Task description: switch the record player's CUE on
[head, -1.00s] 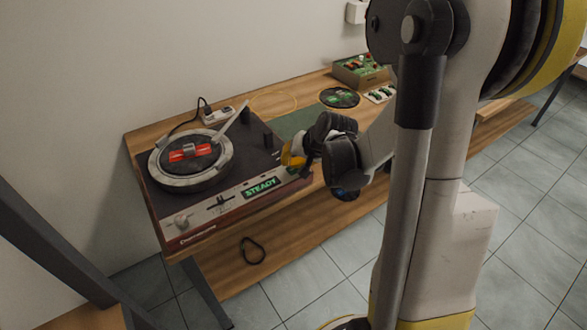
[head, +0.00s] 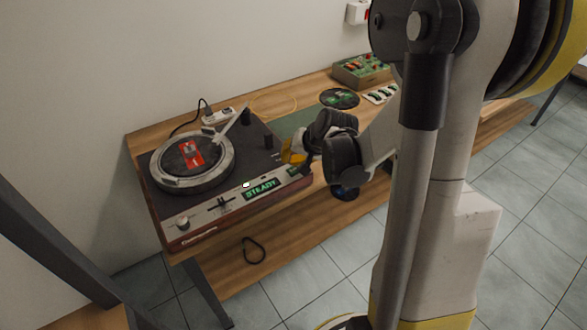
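The record player (head: 195,228) stands on the left part of the wooden bench. Its round platter (head: 163,182) carries a red piece (head: 191,155). The front panel has a green display reading STEADY (head: 262,189), a small bright white light (head: 246,184) just above it, a slider (head: 220,204) and a knob (head: 182,223). A smaller green-lit spot (head: 293,170) shows near the panel's right end. My gripper (head: 293,152), with yellow on its fingers, is at the player's right end, above or beside the panel. Contact and finger gap cannot be made out. No CUE label is readable.
A black disc (head: 339,98), small pale modules (head: 381,94) and a green circuit box (head: 360,71) lie farther right. A black loop (head: 253,250) is on the lower shelf.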

